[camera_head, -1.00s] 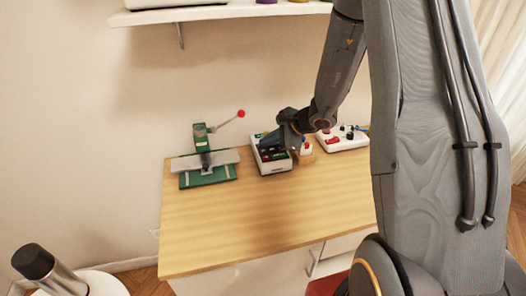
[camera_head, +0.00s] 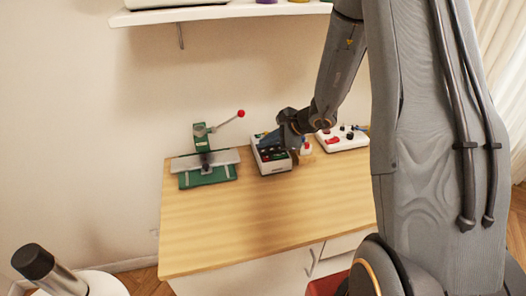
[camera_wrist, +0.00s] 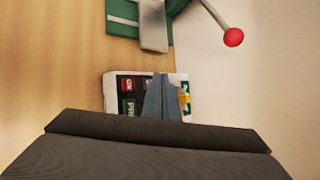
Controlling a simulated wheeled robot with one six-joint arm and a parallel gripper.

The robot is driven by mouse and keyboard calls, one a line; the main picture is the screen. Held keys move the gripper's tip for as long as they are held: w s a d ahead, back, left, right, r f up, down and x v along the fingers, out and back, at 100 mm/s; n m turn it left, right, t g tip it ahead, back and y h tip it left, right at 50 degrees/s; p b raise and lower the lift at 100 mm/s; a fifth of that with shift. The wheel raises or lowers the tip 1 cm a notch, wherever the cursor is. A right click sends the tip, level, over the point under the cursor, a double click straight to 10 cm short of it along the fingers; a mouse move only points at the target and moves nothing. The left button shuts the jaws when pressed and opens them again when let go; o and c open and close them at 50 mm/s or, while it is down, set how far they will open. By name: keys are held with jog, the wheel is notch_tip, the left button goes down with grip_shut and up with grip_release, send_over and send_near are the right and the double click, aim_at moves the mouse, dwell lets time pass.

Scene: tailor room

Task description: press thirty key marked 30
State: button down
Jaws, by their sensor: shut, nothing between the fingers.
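The white device with a dark key panel (camera_head: 272,167) sits at the back of the wooden table. In the wrist view the same device (camera_wrist: 110,92) shows a red key (camera_wrist: 127,84), a green key (camera_wrist: 129,107) and several dark keys. The mark 30 cannot be read on any key. My gripper (camera_wrist: 161,76) is shut and empty, and its fingers cover part of the key panel. In the head view my gripper (camera_head: 268,139) is over the device's back part. I cannot tell whether the fingertips touch a key.
A green press (camera_head: 203,160) with a red-knobbed lever stands left of the device. A white box with red and dark knobs (camera_head: 343,143) stands to the right. A wall shelf (camera_head: 220,11) hangs above. The table's front (camera_head: 260,225) is clear.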

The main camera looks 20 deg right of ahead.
aim_at(266, 152)
jog(key=shift+f, duration=0.2)
jog(key=shift+f+b, duration=0.25)
jog(key=shift+b, duration=0.45)
jog(key=shift+f+b, duration=0.4)
jog(key=shift+b, duration=0.15)
dwell(0.5)
jog(key=shift+r, duration=0.15)
jog(key=shift+r+p, duration=0.4)
jog(key=shift+r, duration=0.3)
jog(key=shift+r+p, duration=1.5)
jog(key=shift+r, duration=1.05)
